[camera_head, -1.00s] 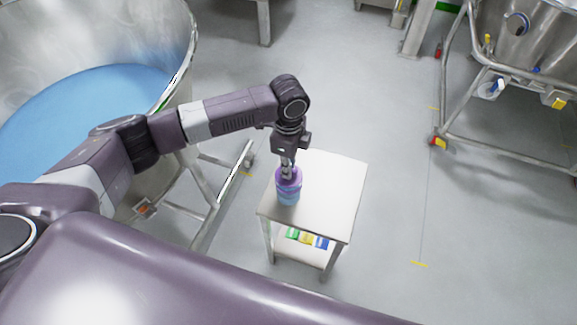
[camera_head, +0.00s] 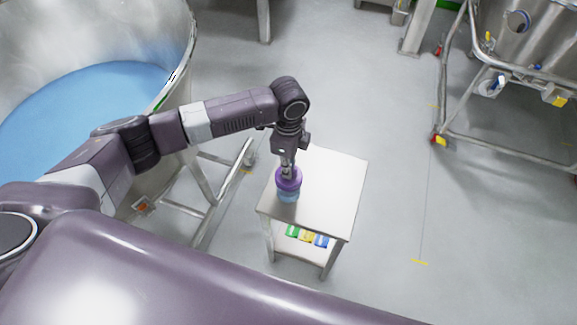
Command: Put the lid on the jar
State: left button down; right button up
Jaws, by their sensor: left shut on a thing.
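A light blue jar (camera_head: 288,196) stands upright on the left part of a small white table. A purple lid (camera_head: 289,183) is at the jar's top and hides its mouth. My left gripper (camera_head: 288,171) points down from above and is shut on the lid, near its middle. The lid looks level and roughly lined up with the jar. I cannot tell whether it is fully seated or a little above the rim. My right gripper is not in view.
The small table (camera_head: 325,190) has a clear top right of the jar. Its lower shelf holds green, yellow and blue items (camera_head: 307,237). A large steel vessel (camera_head: 185,40) with blue contents stands at the left. A wheeled steel frame (camera_head: 455,135) stands at the right.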

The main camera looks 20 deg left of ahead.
pick_arm(q)
jog(key=shift+f, duration=0.15)
jog(key=c, duration=1.9)
grip_release()
notch_tip(320, 180, up, 12)
